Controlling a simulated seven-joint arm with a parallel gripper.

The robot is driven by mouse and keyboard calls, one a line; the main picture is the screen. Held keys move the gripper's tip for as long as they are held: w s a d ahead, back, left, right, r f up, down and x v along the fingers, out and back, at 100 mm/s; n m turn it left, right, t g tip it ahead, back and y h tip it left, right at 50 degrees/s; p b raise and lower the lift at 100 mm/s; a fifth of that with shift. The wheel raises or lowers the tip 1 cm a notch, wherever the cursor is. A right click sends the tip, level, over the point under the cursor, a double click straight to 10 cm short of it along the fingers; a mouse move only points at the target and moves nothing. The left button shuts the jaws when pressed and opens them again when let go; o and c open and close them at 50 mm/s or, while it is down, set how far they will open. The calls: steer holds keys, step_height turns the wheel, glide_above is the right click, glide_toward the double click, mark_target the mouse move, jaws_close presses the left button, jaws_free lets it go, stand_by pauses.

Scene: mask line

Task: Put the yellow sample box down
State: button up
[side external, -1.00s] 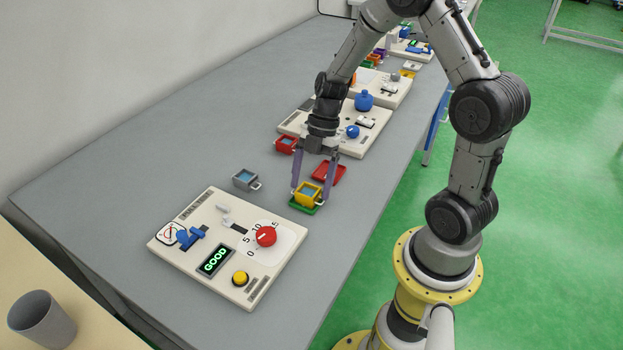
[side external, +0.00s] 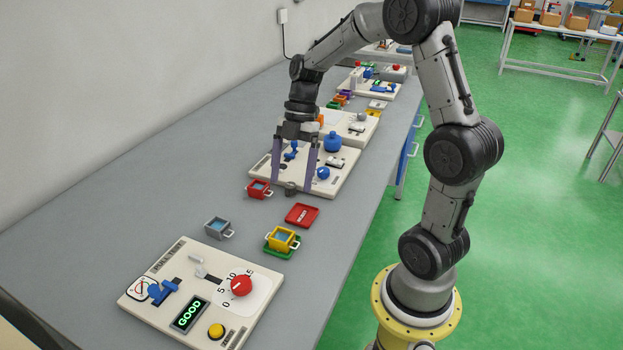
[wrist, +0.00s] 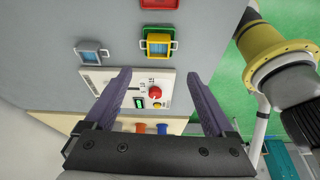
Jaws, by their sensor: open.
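The yellow sample box (side external: 282,240), with a light blue inside and a pale handle, sits upright on the green tray (side external: 291,255). The box also shows in the wrist view (wrist: 158,38), at top centre, with the green tray's rim (wrist: 144,47) around it. My gripper (side external: 291,182) is open with nothing between its fingers. It is above the table, clear of the yellow box and farther up the line. In the wrist view my two spread fingers (wrist: 160,78) frame the GOOD panel beyond them.
A red tray (side external: 301,215) lies empty just behind the green one. A red box (side external: 258,189) and a grey box (side external: 218,228) stand to the left. The GOOD panel (side external: 205,290) lies in front; other panels line the table behind. Bare table lies along the left.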

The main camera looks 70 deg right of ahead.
steer(key=s+a+r+m+t+h, duration=0.2)
steer(key=s+a+r+m, duration=0.2)
steer(key=s+m, duration=0.3)
steer(key=s+a+r+m+t+h, duration=0.2)
steer(key=s+a+m, duration=0.4)
steer(key=m, duration=0.4)
steer(key=shift+s+r+t, duration=0.8)
steer(key=shift+s+r, duration=0.05)
steer(key=shift+r, duration=0.1)
